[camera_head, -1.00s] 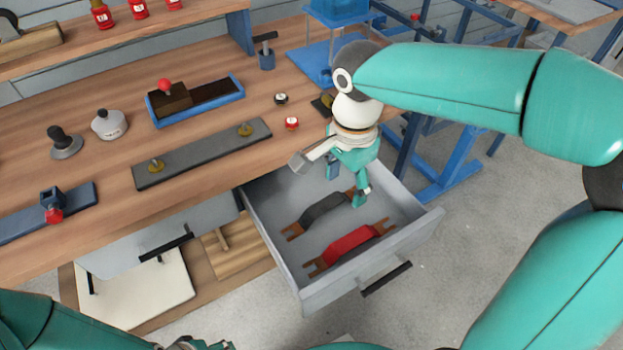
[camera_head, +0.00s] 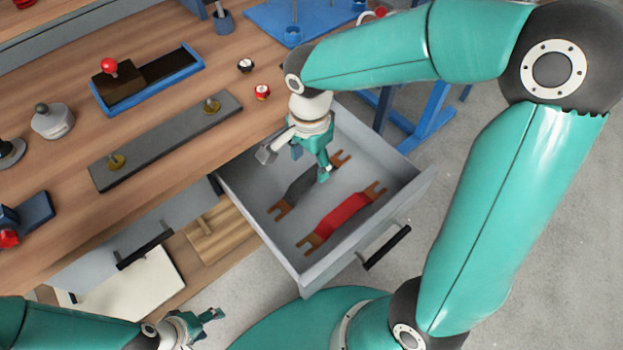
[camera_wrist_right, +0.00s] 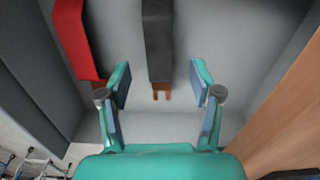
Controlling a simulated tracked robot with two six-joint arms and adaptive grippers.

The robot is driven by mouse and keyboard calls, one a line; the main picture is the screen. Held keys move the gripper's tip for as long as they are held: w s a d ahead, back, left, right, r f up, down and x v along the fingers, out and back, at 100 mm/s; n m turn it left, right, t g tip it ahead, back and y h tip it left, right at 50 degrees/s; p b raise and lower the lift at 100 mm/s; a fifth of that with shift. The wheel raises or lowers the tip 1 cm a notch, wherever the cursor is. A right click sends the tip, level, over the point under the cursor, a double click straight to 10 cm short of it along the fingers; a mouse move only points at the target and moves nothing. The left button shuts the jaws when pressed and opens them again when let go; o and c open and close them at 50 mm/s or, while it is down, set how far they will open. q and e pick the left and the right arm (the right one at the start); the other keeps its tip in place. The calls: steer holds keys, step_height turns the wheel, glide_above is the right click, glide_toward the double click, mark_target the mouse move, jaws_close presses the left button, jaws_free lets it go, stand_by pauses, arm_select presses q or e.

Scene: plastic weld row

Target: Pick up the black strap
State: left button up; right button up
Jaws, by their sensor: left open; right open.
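The black strap (camera_head: 301,187), with copper forked ends, lies on the floor of the open grey drawer (camera_head: 408,197). In the right wrist view the black strap (camera_wrist_right: 157,45) runs down between the open fingers, with its copper fork at the near end. My right gripper (camera_head: 312,172) is open above the strap inside the drawer and hides part of it; it also shows in the wrist view (camera_wrist_right: 162,88). It does not hold the strap. My left gripper (camera_head: 213,325) is open and empty, low at the bottom of the head view.
A red strap (camera_head: 345,211) lies beside the black one in the drawer, also seen in the wrist view (camera_wrist_right: 78,38). The drawer walls surround both straps. The wooden bench (camera_head: 150,70) is at left, with a grey bar (camera_head: 165,140) on it.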

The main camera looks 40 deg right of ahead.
mark_target(311, 176)
steer(key=shift+d+f+b, duration=0.1)
steer(key=shift+f+b, duration=0.5)
steer(key=shift+f, duration=2.45)
jaws_close()
steer(key=shift+r, duration=0.2)
